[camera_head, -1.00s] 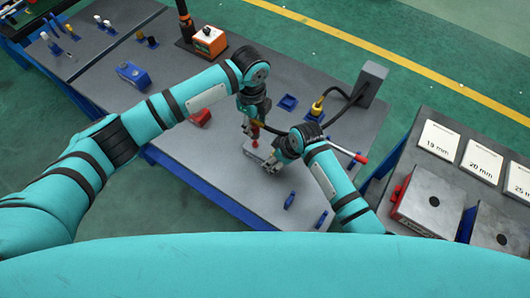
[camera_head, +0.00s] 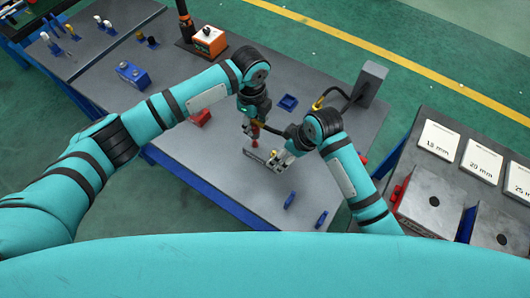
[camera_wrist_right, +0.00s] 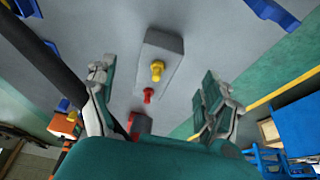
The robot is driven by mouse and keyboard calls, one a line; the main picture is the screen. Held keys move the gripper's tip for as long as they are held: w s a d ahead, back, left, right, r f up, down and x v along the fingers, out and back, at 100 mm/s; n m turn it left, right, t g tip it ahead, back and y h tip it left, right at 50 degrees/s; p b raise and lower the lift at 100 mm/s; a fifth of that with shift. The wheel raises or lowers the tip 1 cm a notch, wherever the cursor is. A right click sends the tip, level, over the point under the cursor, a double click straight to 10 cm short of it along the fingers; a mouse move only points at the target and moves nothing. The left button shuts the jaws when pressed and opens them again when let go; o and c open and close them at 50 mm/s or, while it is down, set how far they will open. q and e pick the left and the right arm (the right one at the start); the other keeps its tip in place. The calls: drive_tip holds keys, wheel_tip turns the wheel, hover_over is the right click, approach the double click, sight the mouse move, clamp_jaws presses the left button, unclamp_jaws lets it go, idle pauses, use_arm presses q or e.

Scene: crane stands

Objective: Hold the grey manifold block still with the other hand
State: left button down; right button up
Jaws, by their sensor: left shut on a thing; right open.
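The grey manifold block (camera_head: 260,155) sits on the grey table, partly hidden by my right gripper in the head view. In the right wrist view the block (camera_wrist_right: 164,50) lies ahead, with a yellow fitting (camera_wrist_right: 157,70) and a small red piece (camera_wrist_right: 147,95) at its lower end. My right gripper (camera_head: 283,158) is open at the block's right side; in its wrist view the fingers (camera_wrist_right: 156,86) are spread wide, apart from the block. My left gripper (camera_head: 253,117) is shut on a red piece (camera_head: 254,132) above the block's left end; whether that piece touches the block is unclear.
A dark hose runs from the grey post (camera_head: 370,84) towards the grippers, and a dark bar-like length (camera_wrist_right: 55,70) crosses the wrist view. A red box (camera_head: 200,118), an orange box (camera_head: 209,40) and blue pieces (camera_head: 289,200) stand on the table. The table's front left is clear.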

use_arm(q)
drive_tip(key=shift+r, duration=0.1)
wheel_tip(320, 180, up, 4)
drive_tip(key=p, duration=0.4)
use_arm(e)
wheel_tip(320, 180, up, 8)
drive_tip(key=d, duration=0.1)
drive_tip(key=shift+s, duration=0.4)
